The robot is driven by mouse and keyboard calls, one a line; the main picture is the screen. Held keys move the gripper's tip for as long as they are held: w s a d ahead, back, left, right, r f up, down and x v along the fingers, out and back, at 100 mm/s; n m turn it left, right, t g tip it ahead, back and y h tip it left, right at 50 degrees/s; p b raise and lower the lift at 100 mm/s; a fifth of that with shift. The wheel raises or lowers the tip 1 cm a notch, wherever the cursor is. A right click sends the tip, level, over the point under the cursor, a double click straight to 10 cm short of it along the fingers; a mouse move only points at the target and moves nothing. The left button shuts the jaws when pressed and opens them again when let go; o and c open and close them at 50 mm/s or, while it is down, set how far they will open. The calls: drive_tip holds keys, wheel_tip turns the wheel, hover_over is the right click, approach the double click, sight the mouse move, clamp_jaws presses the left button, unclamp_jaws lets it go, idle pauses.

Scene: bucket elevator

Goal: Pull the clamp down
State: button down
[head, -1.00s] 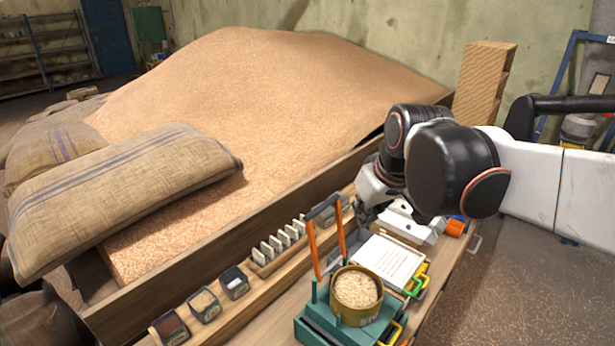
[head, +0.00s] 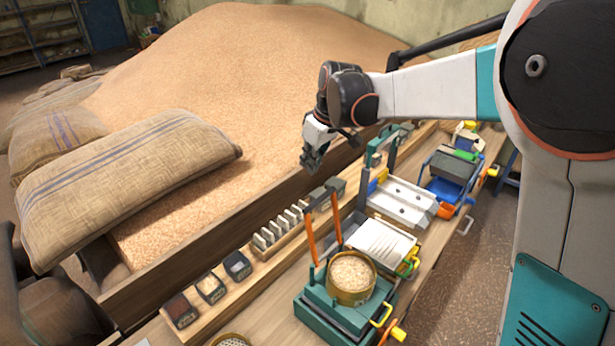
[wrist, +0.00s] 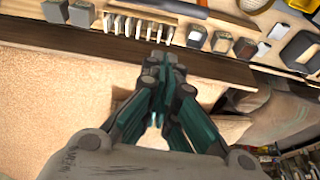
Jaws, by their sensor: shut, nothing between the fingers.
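What looks like the clamp (head: 311,237) is a pair of orange arms joined by a dark bar. It stands raised on a green device (head: 330,312) in the head view, behind a round tin of grain (head: 351,279). My gripper (head: 309,168) is above the edge of the grain bin, up and beyond the clamp's bar, and apart from it. In the wrist view, my gripper's fingers (wrist: 161,60) are together and empty. I cannot clearly pick out the clamp in the wrist view.
A rack of pale upright plates (head: 279,230) and small sample boxes (head: 210,288) line the bench. A white tray (head: 400,203) and a green-framed device (head: 382,145) stand farther along. The grain bin's wooden wall (head: 225,235) borders the bench.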

drive_tip(key=shift+w+a+f, duration=0.2)
drive_tip(key=shift+w+a, duration=0.2)
drive_tip(key=shift+w, duration=0.1)
wheel_tip(320, 180, down, 10)
drive_tip(key=p, duration=0.3)
drive_tip(key=shift+s+d+r, duration=0.25)
drive_tip(key=shift+s+d, duration=0.1)
drive_tip(key=shift+d, duration=0.05)
idle(0.4)
